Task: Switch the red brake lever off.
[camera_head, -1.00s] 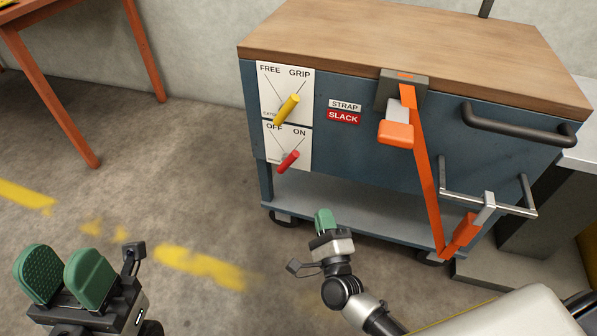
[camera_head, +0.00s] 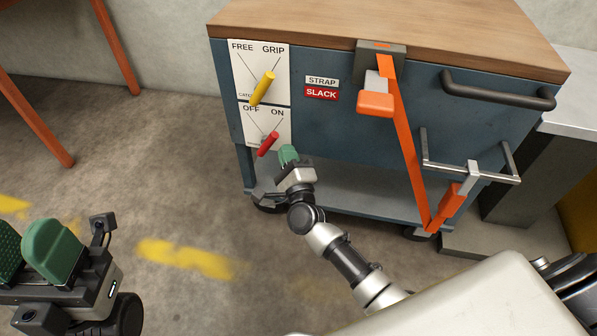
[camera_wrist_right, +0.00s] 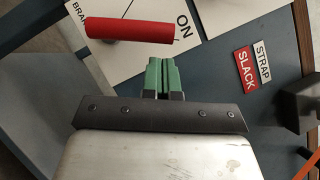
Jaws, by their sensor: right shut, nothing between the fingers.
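The red brake lever (camera_head: 268,144) is on the lower white plate (camera_head: 284,118) of the blue cart, below the words OFF and ON. It slants, its upper right end toward the ON side and its lower left end away from it. My right gripper (camera_head: 288,154) is shut and empty, just right of and slightly below the lever. In the right wrist view the lever (camera_wrist_right: 130,29) lies across the top, just beyond the green fingertips (camera_wrist_right: 164,75); I cannot tell whether they touch. My left gripper (camera_head: 28,250) is open and empty at the lower left, over the floor.
A yellow lever (camera_head: 262,88) sits just above on the FREE/GRIP plate. The STRAP SLACK sign (camera_head: 321,93) is to the right. An orange strap (camera_head: 405,140) and buckle run down the cart front. A dark handle (camera_head: 497,92) sticks out at right. Floor at left is open.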

